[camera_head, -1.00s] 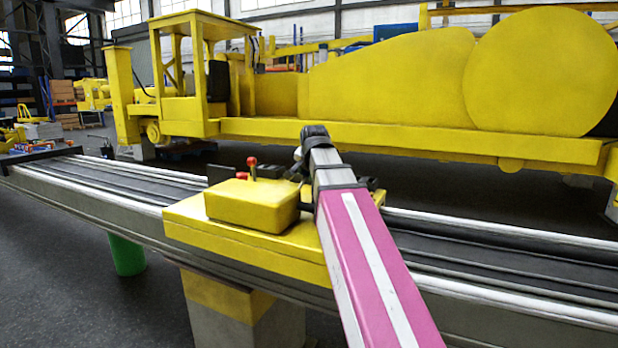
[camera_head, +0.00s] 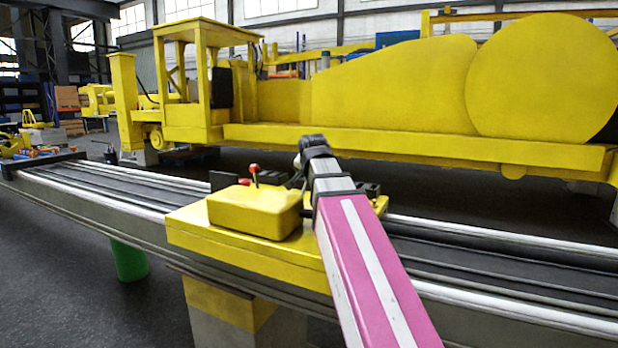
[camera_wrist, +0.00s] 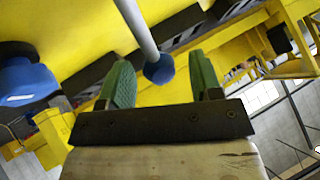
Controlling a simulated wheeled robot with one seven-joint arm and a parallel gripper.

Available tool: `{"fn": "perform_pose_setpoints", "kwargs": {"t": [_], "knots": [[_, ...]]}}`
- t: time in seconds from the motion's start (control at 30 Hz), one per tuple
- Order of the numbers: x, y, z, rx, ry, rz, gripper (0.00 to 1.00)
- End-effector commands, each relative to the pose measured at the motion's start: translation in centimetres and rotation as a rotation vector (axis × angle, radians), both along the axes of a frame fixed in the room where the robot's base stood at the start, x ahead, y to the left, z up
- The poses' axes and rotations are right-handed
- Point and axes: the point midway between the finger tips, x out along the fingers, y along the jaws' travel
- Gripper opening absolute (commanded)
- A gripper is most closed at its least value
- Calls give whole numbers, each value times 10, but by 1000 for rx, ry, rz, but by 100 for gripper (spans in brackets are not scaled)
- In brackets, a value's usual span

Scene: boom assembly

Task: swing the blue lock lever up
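In the wrist view, a grey rod with a blue ball knob (camera_wrist: 159,69) comes down from the top; it looks like the blue lock lever. My gripper (camera_wrist: 163,78) has two green fingers standing apart, one on each side of the knob. The gap between the fingers is wide, and the knob does not appear gripped. Whether the knob lies fully at fingertip depth is hard to tell. In the head view, my arm hides the gripper and the blue knob.
A yellow carriage plate (camera_head: 205,232) with a yellow box (camera_head: 254,212) and a red-knobbed lever (camera_head: 254,172) sits on a long grey rail (camera_head: 500,265). A large yellow machine (camera_head: 400,90) stands behind. A blue rounded part (camera_wrist: 25,82) is at left in the wrist view.

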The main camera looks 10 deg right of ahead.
Motion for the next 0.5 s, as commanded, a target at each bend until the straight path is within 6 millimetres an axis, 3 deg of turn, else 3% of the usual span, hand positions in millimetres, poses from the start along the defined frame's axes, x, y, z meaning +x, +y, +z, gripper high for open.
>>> {"fn": "perform_pose_setpoints", "kwargs": {"t": [0.27,0.5], "knots": [[-2,0,2,0,-1,0,58],[-23,2,21,0,-3,0,58]]}}
